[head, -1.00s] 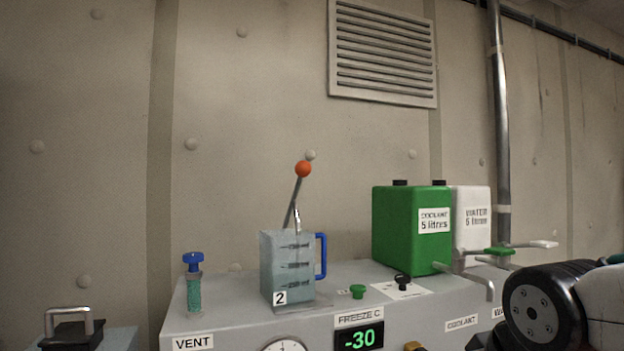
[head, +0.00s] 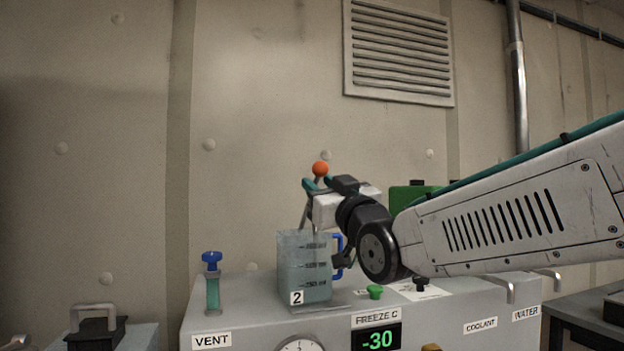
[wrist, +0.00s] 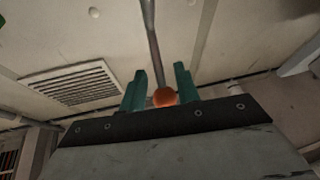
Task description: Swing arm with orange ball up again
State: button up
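The orange ball (head: 320,168) tops a thin grey swing arm (head: 304,214) that rises, tilted slightly right, behind the clear jug marked 2 (head: 303,270). My gripper (head: 317,185) is at the ball, with its teal fingers on either side just below it in the head view. In the wrist view the ball (wrist: 164,97) lies between the two teal fingers of my gripper (wrist: 159,90), with gaps beside it, and the rod runs away from it. The fingers are apart. My gripper's body hides part of the arm's surroundings.
The jug with its blue handle (head: 337,255) stands on the grey cabinet (head: 240,318), close under my wrist. A green coolant tank (head: 408,198) is mostly behind my arm. A blue-topped vent (head: 212,262) stands at left, and green (head: 375,291) and black knobs at right.

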jog(key=x, duration=0.4)
grip_shut()
jog(key=shift+w+a+r, duration=0.1)
